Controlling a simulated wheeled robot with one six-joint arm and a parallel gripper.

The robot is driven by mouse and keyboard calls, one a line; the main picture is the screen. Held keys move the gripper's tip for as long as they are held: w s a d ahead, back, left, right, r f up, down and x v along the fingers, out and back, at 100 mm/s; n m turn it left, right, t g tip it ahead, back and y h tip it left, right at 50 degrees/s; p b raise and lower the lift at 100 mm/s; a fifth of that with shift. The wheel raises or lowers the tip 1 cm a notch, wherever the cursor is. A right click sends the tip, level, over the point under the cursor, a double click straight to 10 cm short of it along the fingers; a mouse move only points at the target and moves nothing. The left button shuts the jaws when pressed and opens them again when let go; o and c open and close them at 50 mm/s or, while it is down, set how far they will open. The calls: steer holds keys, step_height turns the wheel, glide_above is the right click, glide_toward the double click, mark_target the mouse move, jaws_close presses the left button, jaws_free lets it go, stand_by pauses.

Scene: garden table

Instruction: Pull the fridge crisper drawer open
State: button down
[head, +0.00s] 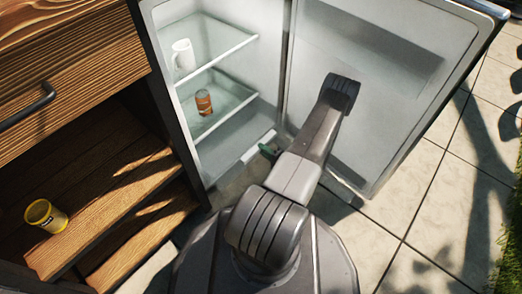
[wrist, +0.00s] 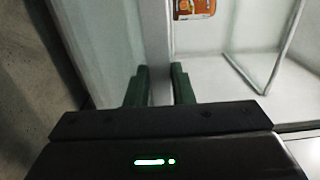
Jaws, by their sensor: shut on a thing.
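The fridge stands with its door (head: 370,90) swung wide open to the right. Low in it, the crisper drawer (head: 257,147) shows as a pale front edge, partly hidden by my arm. My gripper (head: 269,150) reaches down to this edge, its green fingers just visible. In the wrist view my gripper (wrist: 160,88) has one green finger on each side of a pale narrow strip, which looks like the front edge or handle of the crisper drawer (wrist: 157,50). The fingers are shut on it. How far the drawer is out is hard to tell.
A white mug (head: 183,54) stands on the upper shelf and an orange can (head: 204,102) on the lower shelf. A wooden cabinet (head: 75,85) with a yellow can (head: 46,215) is at left. Paving (head: 440,190) is clear at right.

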steer(key=shift+f, duration=0.25)
steer(key=c, duration=1.3)
jaws_free()
steer(key=shift+r, duration=0.1)
steer(key=p+v, duration=0.3)
steer(key=v, duration=1.1)
steer(key=shift+p, duration=0.3)
steer(key=shift+w+a, duration=0.1)
steer(key=b+x, duration=0.3)
steer(key=x, duration=1)
steer(key=shift+w+a, duration=0.25)
steer(key=shift+a, duration=0.05)
